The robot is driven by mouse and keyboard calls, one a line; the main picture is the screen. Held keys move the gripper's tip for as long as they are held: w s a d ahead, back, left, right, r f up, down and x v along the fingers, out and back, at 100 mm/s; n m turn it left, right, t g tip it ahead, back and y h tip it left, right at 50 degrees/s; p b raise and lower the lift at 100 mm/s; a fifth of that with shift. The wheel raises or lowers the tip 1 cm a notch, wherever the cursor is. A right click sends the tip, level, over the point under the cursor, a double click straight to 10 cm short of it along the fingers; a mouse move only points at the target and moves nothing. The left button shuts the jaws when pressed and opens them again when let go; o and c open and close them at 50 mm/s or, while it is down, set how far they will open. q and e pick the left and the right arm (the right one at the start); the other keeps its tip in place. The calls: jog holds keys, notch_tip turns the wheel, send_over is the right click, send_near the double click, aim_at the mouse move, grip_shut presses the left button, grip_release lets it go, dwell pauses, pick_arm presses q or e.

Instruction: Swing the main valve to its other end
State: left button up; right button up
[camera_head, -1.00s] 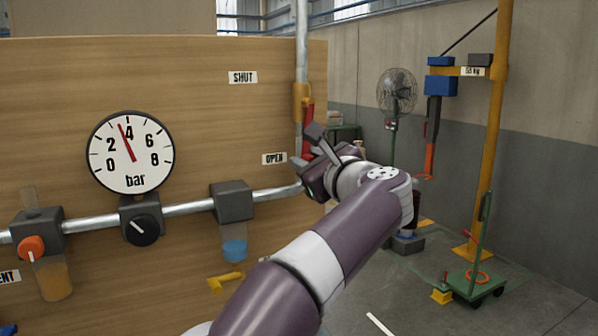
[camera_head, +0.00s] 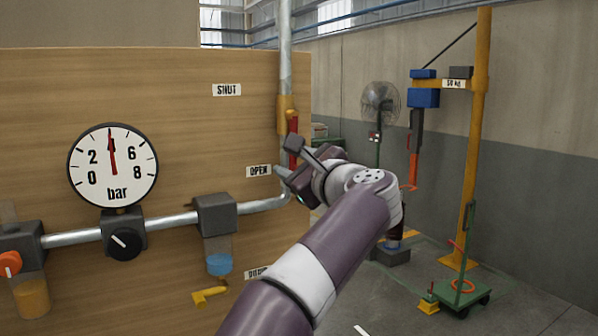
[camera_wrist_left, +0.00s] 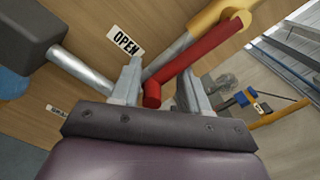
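The main valve has a yellow body (camera_head: 286,115) on the upright pipe and a red lever (camera_head: 293,128) that hangs down toward the OPEN label (camera_head: 259,171). The SHUT label (camera_head: 227,90) is higher on the board. My left gripper (camera_head: 289,159) is at the lever's lower end and hides part of it. In the left wrist view the red lever (camera_wrist_left: 190,62) runs from the yellow body (camera_wrist_left: 225,22) to its free end between my left gripper's (camera_wrist_left: 160,72) spread fingers. Gaps show beside the lever's end. My right gripper is out of view.
A pressure gauge (camera_head: 90,170) reads about 4 bar. Black (camera_head: 124,243) and orange (camera_head: 9,264) knobs and a small yellow handle (camera_head: 209,296) are on the board's lower part. A fan (camera_head: 380,104), yellow post (camera_head: 474,150) and green trolley (camera_head: 462,292) stand right, beyond open floor.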

pick_arm(q)
jog(key=shift+f, duration=0.2)
jog(key=shift+d+f, duration=0.1)
jog(key=shift+f, duration=0.1)
jog(key=b+v, duration=0.3)
jog(key=v, duration=0.9)
jog(key=shift+s+r, duration=0.15)
jog(key=shift+s, duration=0.1)
jog(key=shift+d, duration=0.1)
